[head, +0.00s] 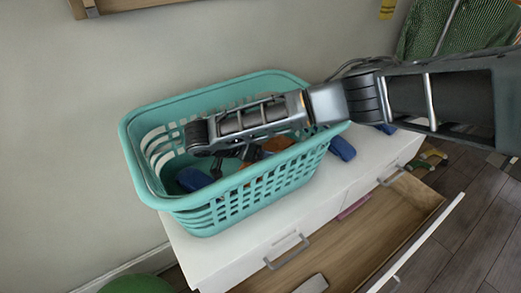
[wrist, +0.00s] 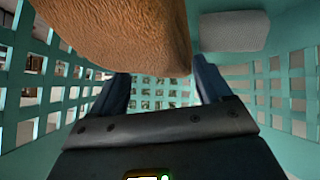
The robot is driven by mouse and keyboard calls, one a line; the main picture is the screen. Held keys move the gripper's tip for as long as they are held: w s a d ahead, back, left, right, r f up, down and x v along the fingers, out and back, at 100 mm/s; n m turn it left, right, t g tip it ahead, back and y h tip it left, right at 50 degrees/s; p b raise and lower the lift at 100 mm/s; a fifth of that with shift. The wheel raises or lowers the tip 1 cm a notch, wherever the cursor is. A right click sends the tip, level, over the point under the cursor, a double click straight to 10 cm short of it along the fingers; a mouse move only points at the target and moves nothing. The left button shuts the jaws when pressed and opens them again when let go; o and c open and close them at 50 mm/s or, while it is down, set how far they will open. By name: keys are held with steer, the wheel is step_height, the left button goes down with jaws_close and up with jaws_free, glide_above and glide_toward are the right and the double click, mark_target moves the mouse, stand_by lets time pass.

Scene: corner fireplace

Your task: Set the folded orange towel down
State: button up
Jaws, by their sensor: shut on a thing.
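The folded orange towel (head: 277,144) is inside the teal laundry basket (head: 135,150), partly hidden by my arm and the basket wall. In the wrist view the towel (wrist: 115,30) is a large brown-orange fabric shape at the top, in front of my fingers. My gripper (head: 235,160) is down inside the basket, shut on the towel. In the wrist view the two fingers of my gripper (wrist: 161,75) show on either side of the towel's lower part. I cannot tell whether the towel touches the basket floor.
A dark blue item (head: 194,179) lies in the basket at left, and a grey block (wrist: 234,31) shows in the wrist view. Another blue item (head: 342,148) lies on the white dresser (head: 365,168) beside the basket. An open drawer (head: 350,240) juts out in front.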

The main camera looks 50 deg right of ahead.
steer(key=o, duration=1.8)
steer(key=shift+r, duration=0.15)
steer(key=shift+r, duration=0.3)
steer(key=v, duration=1)
steer(key=shift+w+a+r, duration=0.1)
steer(key=shift+r, duration=0.2)
steer(key=shift+v, duration=0.85)
steer(key=shift+a, duration=0.1)
